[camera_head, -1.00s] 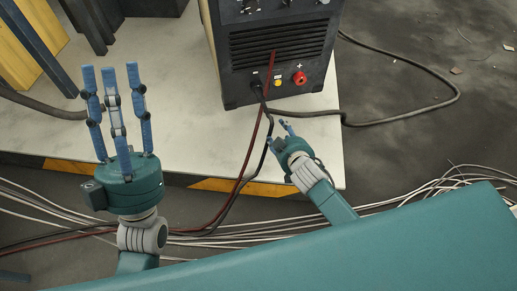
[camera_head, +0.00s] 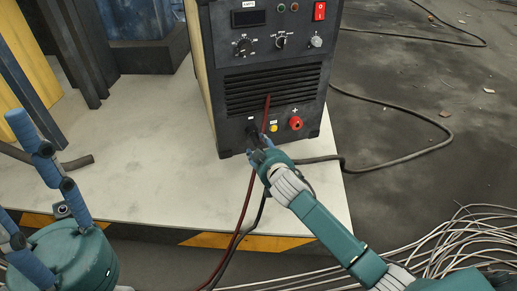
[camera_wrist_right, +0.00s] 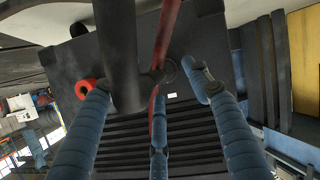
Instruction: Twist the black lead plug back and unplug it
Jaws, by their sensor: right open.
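The black lead plug (camera_head: 252,131) is in the lower left of the front panel of the black welding machine (camera_head: 300,85); my right gripper partly hides it. My right gripper (camera_head: 261,148) is right at the plug, fingers toward the panel. In the right wrist view its blue fingers (camera_wrist_right: 158,105) are spread open, with the thick black lead and plug (camera_wrist_right: 117,50) close between them; I cannot tell if they touch. My left gripper (camera_head: 40,180) is at the lower left, partly cut off, with its fingers spread and empty.
A red cable (camera_head: 247,190) hangs across the panel beside the plug. A red socket (camera_head: 296,123) and a yellow one (camera_head: 273,128) sit to its right. The machine stands on a pale platform (camera_head: 150,190) with a striped edge. Loose cables (camera_head: 450,235) lie on the floor at right.

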